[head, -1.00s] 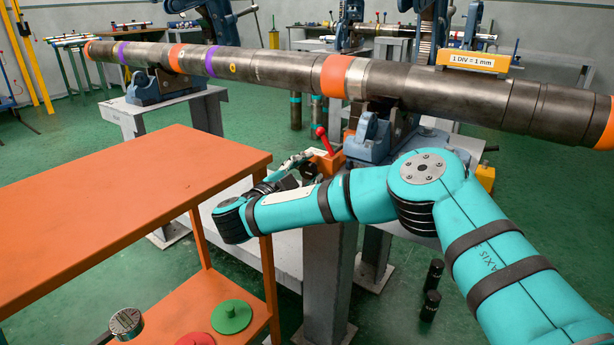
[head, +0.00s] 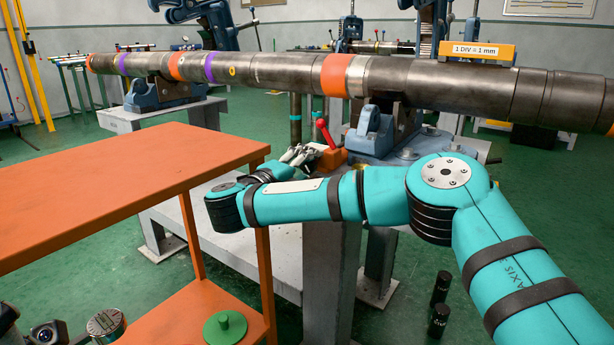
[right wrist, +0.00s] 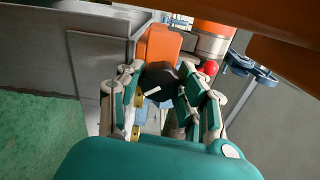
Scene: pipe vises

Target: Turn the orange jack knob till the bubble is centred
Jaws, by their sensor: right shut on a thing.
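The orange jack (head: 330,158), with a red-tipped lever, stands beside the vise under the pipe; its orange body also shows in the right wrist view (right wrist: 160,42). My right gripper (head: 298,156) is at the jack's near left side. In the right wrist view, my right gripper (right wrist: 165,92) is shut on a dark knob (right wrist: 158,80) with a white mark, its fingers on both sides. The orange level (head: 483,51), labelled "1 DIV = 1 mm", sits on top of the pipe (head: 430,82). Its bubble cannot be made out. My left gripper is not in view.
An orange table (head: 130,190) with a lower shelf (head: 190,315) stands at the left. A green knobbed disc (head: 225,326) lies on the shelf. A grey bench (head: 225,235) carries the jack and vise (head: 373,133).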

